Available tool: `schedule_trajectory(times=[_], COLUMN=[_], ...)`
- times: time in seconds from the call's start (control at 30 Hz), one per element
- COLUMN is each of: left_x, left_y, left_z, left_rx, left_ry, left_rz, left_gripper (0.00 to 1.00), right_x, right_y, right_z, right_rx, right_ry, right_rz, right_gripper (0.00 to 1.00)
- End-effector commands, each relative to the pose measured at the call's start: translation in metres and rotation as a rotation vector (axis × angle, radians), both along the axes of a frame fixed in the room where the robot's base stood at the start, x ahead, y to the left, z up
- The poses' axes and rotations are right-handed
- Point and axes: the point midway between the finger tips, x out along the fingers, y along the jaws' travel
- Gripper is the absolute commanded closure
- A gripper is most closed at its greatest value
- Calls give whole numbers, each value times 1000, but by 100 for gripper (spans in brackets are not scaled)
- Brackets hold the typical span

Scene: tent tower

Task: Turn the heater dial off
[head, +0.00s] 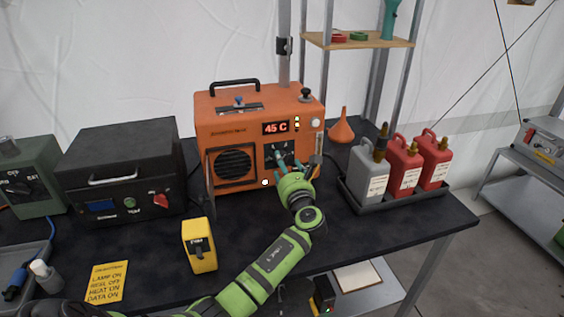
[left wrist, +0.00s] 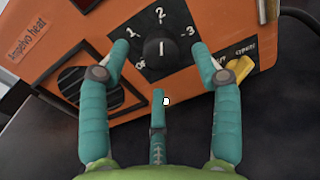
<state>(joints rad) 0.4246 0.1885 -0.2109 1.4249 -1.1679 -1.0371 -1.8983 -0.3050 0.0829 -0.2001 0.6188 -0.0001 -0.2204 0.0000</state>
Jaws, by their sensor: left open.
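The orange heater (head: 222,133) stands on the dark table, its display (head: 276,128) reading 45 C. A short white mark on the dial runs up and down, roughly in line with the 2. My left gripper (left wrist: 160,50) is open, with two teal fingers on either side of the dial and a third below it. I cannot tell whether they touch it. In the head view my left gripper (head: 281,160) partly hides the dial. My right gripper is not in view.
A yellow switch (left wrist: 238,72) is close to the right finger. A black box (head: 120,165) and a yellow box (head: 200,246) stand left of my arm. A tray (head: 395,210) with several bottles and an orange funnel (head: 341,128) are to the right. The table's front right is clear.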

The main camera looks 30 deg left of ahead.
Motion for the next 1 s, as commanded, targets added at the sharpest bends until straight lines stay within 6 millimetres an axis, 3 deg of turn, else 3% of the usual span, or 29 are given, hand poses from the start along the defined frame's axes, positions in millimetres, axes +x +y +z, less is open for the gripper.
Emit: schedule_trajectory(times=[0.23, 0.57, 0.7, 1.0], left_x=[19, 21, 21, 21], left_y=[21, 24, 24, 24], left_z=[0, -1, -1, 0], left_rx=[-1, -3, -3, -9], left_ry=[0, -1, -1, -10], left_rz=[1, 0, 0, 0], left_gripper=[36, 36, 92, 92], right_x=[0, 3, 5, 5], right_y=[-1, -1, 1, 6], right_z=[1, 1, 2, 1], right_rx=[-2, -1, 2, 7], right_ry=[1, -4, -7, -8], right_rz=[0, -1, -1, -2], right_gripper=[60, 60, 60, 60])
